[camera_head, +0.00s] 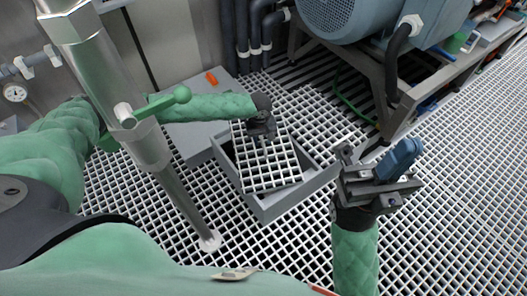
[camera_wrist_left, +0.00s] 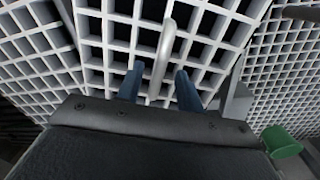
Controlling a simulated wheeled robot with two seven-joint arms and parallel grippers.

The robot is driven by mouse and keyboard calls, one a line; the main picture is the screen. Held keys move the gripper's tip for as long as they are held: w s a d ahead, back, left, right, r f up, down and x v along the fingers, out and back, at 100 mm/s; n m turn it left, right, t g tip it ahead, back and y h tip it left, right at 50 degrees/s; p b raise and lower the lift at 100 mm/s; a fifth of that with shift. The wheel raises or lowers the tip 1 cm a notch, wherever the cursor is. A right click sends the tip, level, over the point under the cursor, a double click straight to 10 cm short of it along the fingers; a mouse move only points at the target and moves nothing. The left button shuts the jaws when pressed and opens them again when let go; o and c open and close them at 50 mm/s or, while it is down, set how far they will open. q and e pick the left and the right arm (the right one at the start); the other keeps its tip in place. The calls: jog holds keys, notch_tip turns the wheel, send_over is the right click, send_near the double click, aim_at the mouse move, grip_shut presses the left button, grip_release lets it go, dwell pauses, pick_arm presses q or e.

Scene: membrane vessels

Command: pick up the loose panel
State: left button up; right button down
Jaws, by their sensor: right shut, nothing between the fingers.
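The loose panel (camera_head: 266,167) is a square of pale grating. It lies tilted across a grey frame (camera_head: 315,181) sunk in or set on the floor grating. My left gripper (camera_head: 262,132) is over the panel's far end, pointing down. In the left wrist view, the two blue fingers of this gripper (camera_wrist_left: 160,88) stand apart on either side of a pale bar-like handle (camera_wrist_left: 163,55), with gaps showing beside it. The panel also shows there (camera_wrist_left: 110,55). My right gripper (camera_head: 385,170) is shut and empty, to the right of the frame and apart from the panel.
A silver post (camera_head: 150,150) with a green lever (camera_head: 170,102) stands on the left. A grey box (camera_head: 195,138) with an orange item (camera_head: 211,78) lies behind my left arm. A blue motor on a metal stand (camera_head: 400,70) is at the upper right. Open floor grating lies at right.

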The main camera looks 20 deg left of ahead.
aim_at(263, 142)
pick_arm(q)
jog(key=shift+d+f+b, duration=0.1)
jog(key=shift+f+b, duration=0.2)
jog(key=shift+f, duration=1.15)
grip_shut()
dwell(0.3)
